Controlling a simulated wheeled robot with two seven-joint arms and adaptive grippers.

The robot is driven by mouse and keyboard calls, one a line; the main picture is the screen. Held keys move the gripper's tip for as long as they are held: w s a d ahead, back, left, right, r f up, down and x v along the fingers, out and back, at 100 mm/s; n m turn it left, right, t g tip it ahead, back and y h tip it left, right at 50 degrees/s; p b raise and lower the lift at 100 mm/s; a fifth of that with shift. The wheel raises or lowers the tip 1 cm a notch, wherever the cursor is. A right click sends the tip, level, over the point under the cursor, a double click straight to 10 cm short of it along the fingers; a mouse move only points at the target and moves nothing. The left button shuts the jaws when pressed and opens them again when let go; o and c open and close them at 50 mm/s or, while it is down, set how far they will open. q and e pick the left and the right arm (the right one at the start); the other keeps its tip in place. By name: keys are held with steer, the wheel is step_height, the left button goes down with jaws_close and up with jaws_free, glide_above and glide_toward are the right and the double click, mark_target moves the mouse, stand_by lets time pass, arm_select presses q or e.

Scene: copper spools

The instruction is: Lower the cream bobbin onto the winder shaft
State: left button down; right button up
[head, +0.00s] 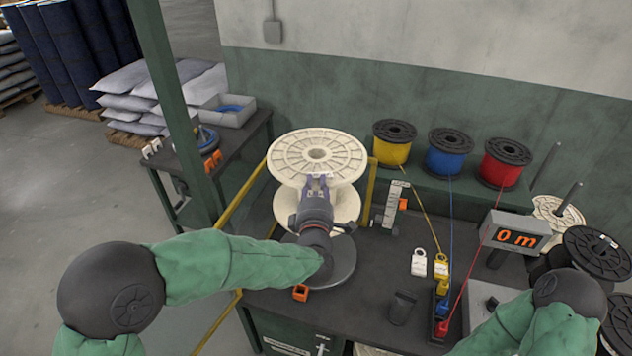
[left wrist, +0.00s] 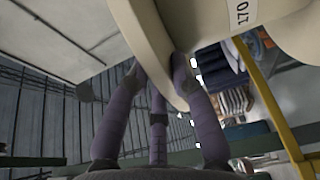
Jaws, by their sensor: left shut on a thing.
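The cream bobbin (head: 309,145) is upright near the table's left end, with its slotted upper flange and part of its lower flange showing. My left gripper (head: 318,182) is shut on the near rim of the upper flange. In the left wrist view, the fingers (left wrist: 160,85) close around the edge of the cream bobbin (left wrist: 150,35), which bears a "170" label. A grey round plate (head: 342,266) lies below the bobbin, partly behind my wrist. The winder shaft is hidden, and I cannot tell whether the bobbin touches the plate. My right gripper is out of view.
A yellow frame (head: 240,205) borders the bobbin on the left. Yellow (head: 390,150), blue (head: 446,160) and red (head: 502,168) spools stand at the back, their wires running forward. A display (head: 515,234) reads "0 m" at the right.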

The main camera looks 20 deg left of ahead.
arm_select(q)
steer(key=shift+f, duration=0.5)
step_height(320, 180, down, 22)
steer(key=b, duration=2.2)
steer(key=shift+f, duration=0.25)
steer(key=shift+s+f, duration=0.1)
steer(key=shift+f, duration=0.3)
steer(key=c, duration=1)
jaws_free()
steer(key=v, duration=1.2)
steer(key=shift+f, duration=0.25)
